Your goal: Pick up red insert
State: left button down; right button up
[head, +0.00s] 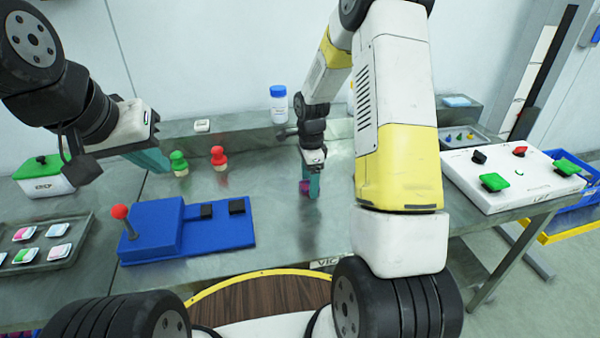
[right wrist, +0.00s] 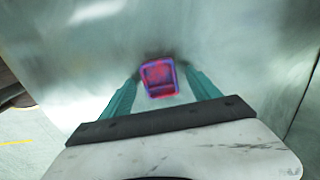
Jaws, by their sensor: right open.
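A small red insert with purple-blue edges (right wrist: 160,77) stands on the metal table between the open fingers of my right gripper (right wrist: 162,95) in the right wrist view. A gap shows on either side of it. In the head view, the insert shows as a small magenta patch (head: 304,187) beside the teal fingers of my right gripper (head: 313,184), which point down at the tabletop. My left gripper (head: 150,159) hangs at the left above the table. Its teal fingers overlap in this view, so their opening is hidden.
Green (head: 179,163) and red (head: 218,158) knobbed pieces stand near the left gripper. A blue fixture (head: 155,232) with a red-ball lever lies front left, beside a tray of tiles (head: 40,262). A white button panel (head: 512,180) stands at right. Table around the insert is clear.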

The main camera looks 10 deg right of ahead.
jog(key=c, duration=1.4)
